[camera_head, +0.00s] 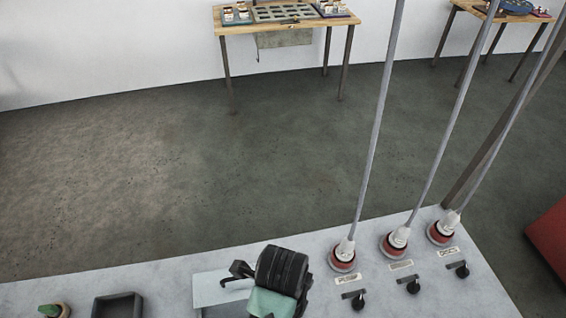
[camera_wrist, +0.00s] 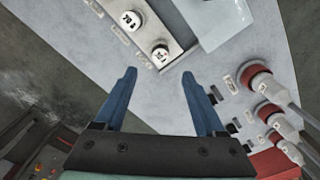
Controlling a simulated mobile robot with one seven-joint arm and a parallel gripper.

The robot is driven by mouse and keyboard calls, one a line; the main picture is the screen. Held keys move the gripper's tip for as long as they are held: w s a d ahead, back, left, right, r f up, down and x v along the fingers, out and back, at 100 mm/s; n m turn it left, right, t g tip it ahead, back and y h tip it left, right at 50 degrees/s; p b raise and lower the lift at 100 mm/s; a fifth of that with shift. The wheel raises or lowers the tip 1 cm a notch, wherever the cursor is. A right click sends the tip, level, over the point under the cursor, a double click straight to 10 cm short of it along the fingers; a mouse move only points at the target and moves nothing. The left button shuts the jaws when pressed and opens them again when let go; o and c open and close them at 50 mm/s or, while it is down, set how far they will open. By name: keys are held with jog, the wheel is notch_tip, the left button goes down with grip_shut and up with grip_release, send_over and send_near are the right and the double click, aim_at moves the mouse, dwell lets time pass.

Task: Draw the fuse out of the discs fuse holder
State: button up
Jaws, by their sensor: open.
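Two white round caps with dark marks, likely fuse caps, sit on a metal strip (camera_wrist: 147,36) in the wrist view: an upper-left cap (camera_wrist: 132,20) and a lower-right cap (camera_wrist: 160,51). Small label plates lie along the strip; I cannot read which one says discs. My gripper (camera_wrist: 158,76) is open and empty, its two blue fingers apart, with the lower-right cap showing just beyond the fingertips. No contact shows. In the head view the dark end of my arm hides the strip and the fingers.
Three red-and-white cable sockets (camera_head: 343,254) with rising grey cables stand at the right of the grey counter (camera_head: 440,290), with black switches (camera_head: 413,286) in front. A dark tray (camera_head: 118,305) and a green-topped piece (camera_head: 50,310) are at the left. A pale panel (camera_head: 215,288) lies beside my arm.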

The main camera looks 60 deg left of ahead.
notch_tip(320, 180, down, 10)
jog(key=shift+r, duration=0.1)
dwell(0.4)
grip_shut()
dwell(0.5)
jog(key=shift+p, duration=0.3)
